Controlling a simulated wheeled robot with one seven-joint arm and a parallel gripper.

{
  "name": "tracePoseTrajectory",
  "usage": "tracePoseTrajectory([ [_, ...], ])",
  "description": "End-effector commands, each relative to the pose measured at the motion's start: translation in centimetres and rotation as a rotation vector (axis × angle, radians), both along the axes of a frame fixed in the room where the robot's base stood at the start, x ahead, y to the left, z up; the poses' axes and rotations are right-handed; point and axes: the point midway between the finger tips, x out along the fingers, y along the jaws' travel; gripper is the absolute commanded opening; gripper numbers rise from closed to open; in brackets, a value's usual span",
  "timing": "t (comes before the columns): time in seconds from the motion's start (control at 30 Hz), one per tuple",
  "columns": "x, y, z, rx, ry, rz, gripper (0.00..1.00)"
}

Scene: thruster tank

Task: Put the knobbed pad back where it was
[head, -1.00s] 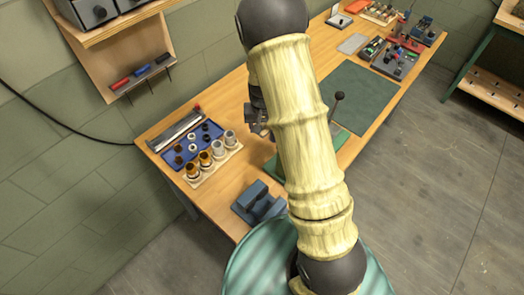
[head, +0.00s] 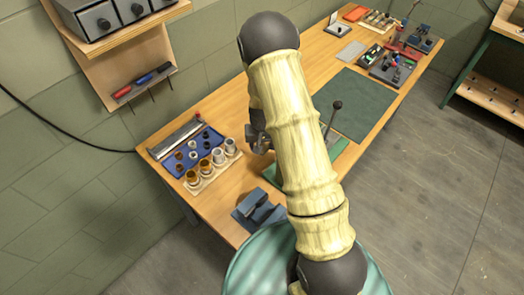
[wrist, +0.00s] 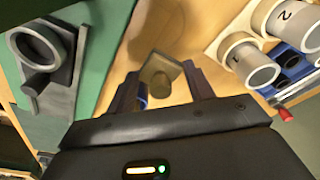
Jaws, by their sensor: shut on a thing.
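The knobbed pad (wrist: 178,70) is a small tan square plate with a round brownish knob, seen in the wrist view. My gripper (wrist: 158,84) is shut on it, with one dark finger on each side, over the bare wood of the bench. In the head view my gripper (head: 258,142) is to the right of the row of cups, partly behind my arm, and the pad cannot be made out there. Two pale cups (wrist: 240,57), marked 1 and 2, stand to the right in the wrist view. Whether the pad touches the bench is unclear.
A grey ringed fixture (wrist: 62,75) on a green mat (wrist: 105,60) is at left in the wrist view. In the head view, a blue tray (head: 180,168) of small parts lies behind the cups, and a blue-grey block (head: 258,207) stands at the bench's near end.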

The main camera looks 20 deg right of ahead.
Motion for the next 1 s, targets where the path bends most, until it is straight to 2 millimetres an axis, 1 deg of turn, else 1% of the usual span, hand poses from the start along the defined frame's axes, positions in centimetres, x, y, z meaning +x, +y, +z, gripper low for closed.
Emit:
tracePoseTrajectory([
  [0.07, -0.1, 0.0, -0.5, 0.0, 0.003, -0.001, 0.31],
  [0.3, -0.1, 0.0, -3.4, 0.0, 0.004, 0.0, 0.31],
  [0.37, -0.1, 0.0, -3.9, 0.001, 0.003, 0.0, 0.31],
  [0.77, 0.0, 0.0, -4.5, 0.0, 0.001, 0.0, 0.31],
  [0.8, 0.0, 0.0, -4.4, 0.0, 0.001, 0.0, 0.58],
  [0.87, 0.0, 0.0, -4.4, 0.0, 0.001, 0.0, 0.7],
  [0.9, 0.0, 0.0, -4.4, 0.0, 0.001, 0.0, 0.74],
  [1.0, 0.0, 0.0, -4.4, 0.0, 0.001, 0.0, 0.74],
])
